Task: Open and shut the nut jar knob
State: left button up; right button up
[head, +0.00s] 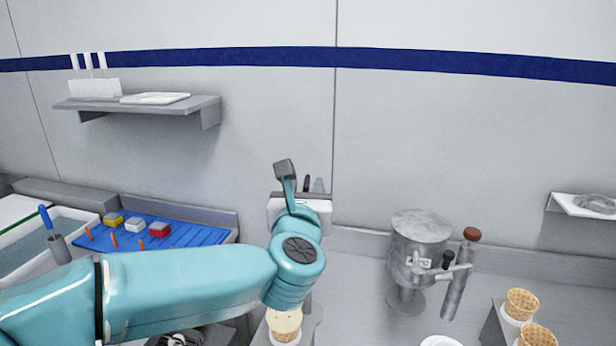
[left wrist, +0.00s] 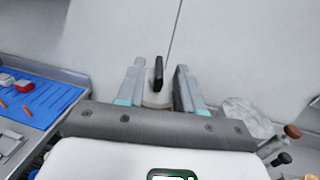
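My left arm comes in from the left in the head view, and its gripper (head: 312,184) is partly hidden behind its own wrist. In the left wrist view the two grey fingers of my left gripper (left wrist: 160,85) are apart. A dark upright piece, apparently the nut jar knob (left wrist: 158,70), stands between them on a pale grey rounded part. Gaps show on both sides of it. The jar body is hidden behind my gripper and arm. My right gripper is in neither view.
A cone with a pale scoop (head: 285,321) stands below my left wrist. A grey metal machine (head: 420,242) with a brown-ended handle stands to the right, with cones (head: 521,303) beyond it. A blue tray (head: 190,235) lies left. A wall shelf (head: 140,107) hangs above left.

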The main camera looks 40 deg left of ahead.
aim_at(305, 187)
pick_arm(q)
jog(key=x, duration=0.3)
jog(key=shift+a, duration=0.1)
jog(key=shift+w+a, duration=0.1)
jog(key=shift+w, duration=0.1)
jog(key=shift+c, duration=0.3)
jog(key=shift+s, duration=0.1)
grip_shut()
